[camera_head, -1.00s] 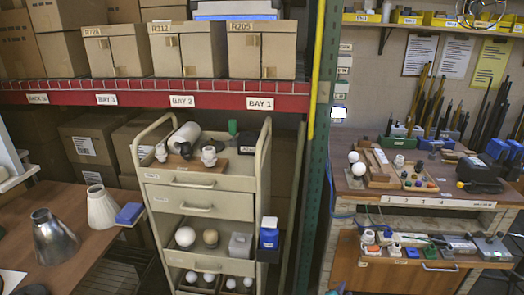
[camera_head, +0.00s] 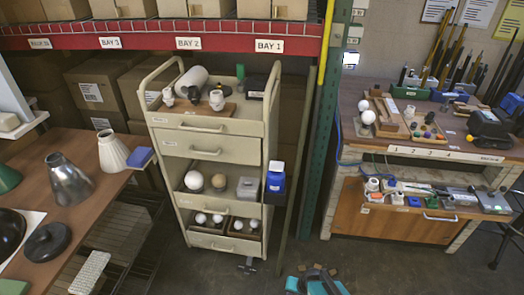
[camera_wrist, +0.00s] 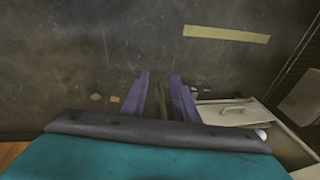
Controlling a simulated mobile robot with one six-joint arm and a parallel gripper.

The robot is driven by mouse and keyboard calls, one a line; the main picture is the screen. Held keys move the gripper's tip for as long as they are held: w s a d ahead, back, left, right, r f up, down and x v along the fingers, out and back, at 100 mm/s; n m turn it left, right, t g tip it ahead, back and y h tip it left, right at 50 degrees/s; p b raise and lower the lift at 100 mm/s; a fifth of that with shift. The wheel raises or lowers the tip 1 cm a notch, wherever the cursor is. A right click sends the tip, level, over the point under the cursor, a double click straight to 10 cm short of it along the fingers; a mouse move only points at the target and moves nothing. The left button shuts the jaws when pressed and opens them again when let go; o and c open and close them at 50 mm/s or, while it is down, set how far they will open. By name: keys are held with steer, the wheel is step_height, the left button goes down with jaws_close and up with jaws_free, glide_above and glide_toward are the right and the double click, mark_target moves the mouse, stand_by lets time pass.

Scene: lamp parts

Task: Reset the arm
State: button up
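My gripper (camera_wrist: 160,92) shows in the wrist view as two purple-grey fingers standing apart, with no object visibly held. A narrow dark olive strip shows between them; I cannot tell what it is. The fingers are over the dark floor (camera_wrist: 80,50), left of a beige drawer cart. In the head view a teal and dark part of my arm (camera_head: 318,281) shows at the bottom edge, in front of the cart; the fingertips cannot be made out there.
The beige cart (camera_head: 205,146) stands at centre, holding bulbs and sockets. A wooden table (camera_head: 85,190) with lamp shades (camera_head: 68,182) is at left. A workbench (camera_head: 445,151) with a drawer of parts is at right. Floor (camera_head: 400,265) before the workbench is clear.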

steer(key=s+d+r+n+g+h, duration=0.1)
steer(key=s+d+g, duration=0.1)
steer(key=s, duration=0.6)
steer(key=s+d+r+n+g, duration=0.1)
steer(key=s+d+g, duration=0.1)
steer(key=s+g, duration=0.3)
steer(key=s, duration=0.3)
steer(key=shift+n+g+h, duration=0.3)
steer(key=shift+h, duration=0.1)
